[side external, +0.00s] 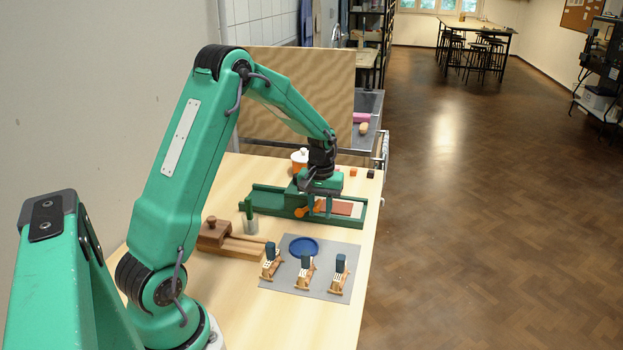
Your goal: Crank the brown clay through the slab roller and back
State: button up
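The slab roller (268,202) is a long green bed on the table, lying left to right under my wrist. The brown clay (341,208) is a flat reddish-brown slab on the right part of the bed, on a paler sheet. An orange crank part (308,210) shows at the roller's near side. My gripper (319,208) points down over the middle of the roller, beside the orange part. Its green fingers blend with the green frame, so I cannot tell whether they touch or hold the crank. The roller itself is mostly hidden behind my gripper.
A grey mat (318,249) in front holds a blue dish (303,247) and several small wooden stands with dark blue blocks. A wooden box (213,232) and a metal cup (250,224) stand left. An orange-and-white jar (299,161) and small cubes are behind. The near table is clear.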

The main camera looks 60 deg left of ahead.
jog(key=shift+w+d+f, duration=0.1)
jog(key=shift+d, duration=0.05)
jog(key=shift+s+a, duration=0.3)
jog(key=shift+r, duration=0.2)
jog(key=shift+r, duration=3.35)
